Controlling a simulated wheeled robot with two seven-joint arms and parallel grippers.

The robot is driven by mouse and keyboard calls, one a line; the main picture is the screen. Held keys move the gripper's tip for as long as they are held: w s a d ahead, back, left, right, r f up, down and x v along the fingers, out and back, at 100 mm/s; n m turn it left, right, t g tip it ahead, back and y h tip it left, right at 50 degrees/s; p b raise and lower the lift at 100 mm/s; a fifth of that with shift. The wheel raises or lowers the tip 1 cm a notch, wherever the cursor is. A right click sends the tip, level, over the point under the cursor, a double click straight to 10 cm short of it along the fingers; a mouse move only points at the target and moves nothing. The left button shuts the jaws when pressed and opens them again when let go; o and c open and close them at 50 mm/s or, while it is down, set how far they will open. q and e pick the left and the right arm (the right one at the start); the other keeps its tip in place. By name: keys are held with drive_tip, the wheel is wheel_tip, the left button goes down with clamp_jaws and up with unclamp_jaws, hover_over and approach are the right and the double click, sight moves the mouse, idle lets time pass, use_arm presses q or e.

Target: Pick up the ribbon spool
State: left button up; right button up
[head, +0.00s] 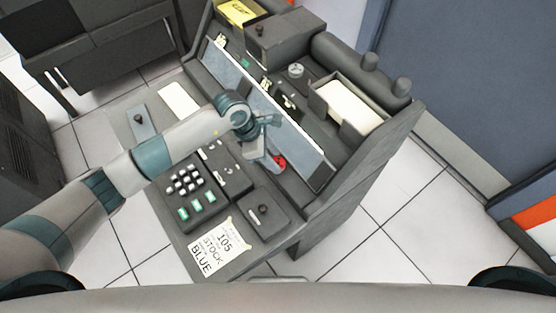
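A small red item (278,161) lies on the grey card machine (232,258), at the lower edge of its sloped panel; it looks like the ribbon spool, but it is partly hidden and too small to be sure. My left gripper (264,158) reaches in from the left over the machine. Its fingers point down just left of the red item, close to it or touching it. I cannot tell whether the fingers are apart or closed on it. My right gripper is not in view.
A keypad (186,182) and a card marked "105 STOCK BLUE" (217,246) are on the machine's near deck. A card tray (346,106), a round dish (296,70) and a yellow box (240,12) sit on its upper part. Tiled floor (420,225) is clear at right.

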use_arm(q)
drive_tip(key=shift+d+f, duration=0.2)
drive_tip(key=shift+f, duration=0.5)
drive_tip(key=shift+c, duration=0.5)
drive_tip(key=c, duration=0.6)
drive_tip(key=shift+o, duration=0.2)
drive_tip(key=shift+r, duration=0.15)
drive_tip(key=shift+r+b, duration=0.4)
drive_tip(key=shift+r, duration=0.2)
wheel_tip(320, 180, up, 2)
drive_tip(key=shift+w+r+b, duration=0.1)
drive_tip(key=shift+r+b, duration=0.05)
drive_tip(key=shift+b, duration=0.55)
drive_tip(key=s+r+b, duration=0.1)
drive_tip(key=s+r, duration=0.2)
drive_tip(key=s, duration=0.3)
drive_tip(key=s+d+r+b, duration=0.1)
drive_tip(key=s+r+b, duration=0.1)
drive_tip(key=s+r, duration=0.2)
drive_tip(key=shift+s+r, duration=0.15)
drive_tip(key=shift+s, duration=0.75)
